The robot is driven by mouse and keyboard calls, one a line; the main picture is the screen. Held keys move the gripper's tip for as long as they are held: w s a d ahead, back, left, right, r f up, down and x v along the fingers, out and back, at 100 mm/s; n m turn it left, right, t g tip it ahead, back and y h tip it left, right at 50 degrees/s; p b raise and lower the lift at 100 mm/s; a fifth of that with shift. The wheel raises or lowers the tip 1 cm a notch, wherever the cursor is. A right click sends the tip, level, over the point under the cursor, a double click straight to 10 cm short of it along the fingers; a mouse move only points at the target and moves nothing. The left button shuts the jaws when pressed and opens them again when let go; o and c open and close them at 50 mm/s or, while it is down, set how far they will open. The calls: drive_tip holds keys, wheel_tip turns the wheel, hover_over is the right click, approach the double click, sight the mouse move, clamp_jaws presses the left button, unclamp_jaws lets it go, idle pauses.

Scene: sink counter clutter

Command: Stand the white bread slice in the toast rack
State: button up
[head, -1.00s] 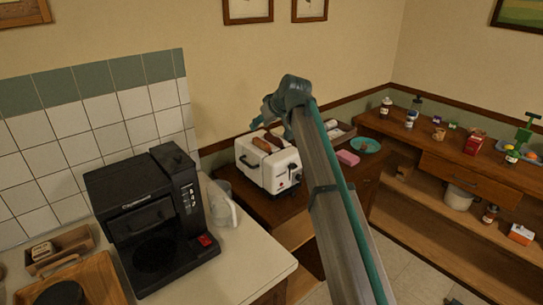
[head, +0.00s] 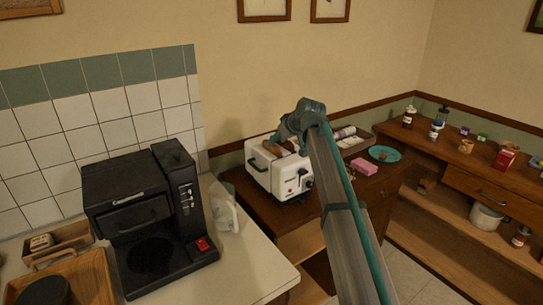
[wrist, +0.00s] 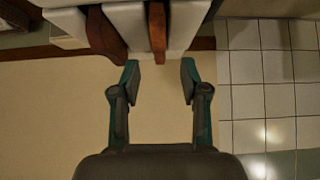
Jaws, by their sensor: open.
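The white toaster (head: 283,180) stands on the brown counter with brown slices upright in its slots. A brown slice (head: 272,149) shows just beneath my gripper (head: 284,136) in the head view; my arm hides part of the toaster top. In the wrist view, my gripper (wrist: 160,75) is open and empty, its fingertips just short of a narrow brown slice (wrist: 157,32). A wider, darker brown slice (wrist: 104,35) stands to its left. I cannot make out which slice is the white bread, and I cannot pick out the toast rack for certain.
A black coffee machine (head: 150,215) and a clear jug (head: 223,207) stand left of the toaster. A tray (head: 362,136), a pink block (head: 363,167) and a teal plate (head: 384,154) lie to its right. The tiled wall (head: 60,130) is behind.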

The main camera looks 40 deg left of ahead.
drive_tip(key=p+x, duration=0.2)
drive_tip(key=x, duration=0.2)
drive_tip(key=shift+w+a+r, duration=0.1)
drive_tip(key=shift+a+r, duration=0.05)
drive_tip(key=shift+a+f, duration=0.3)
drive_tip(key=shift+f, duration=0.1)
clamp_jaws()
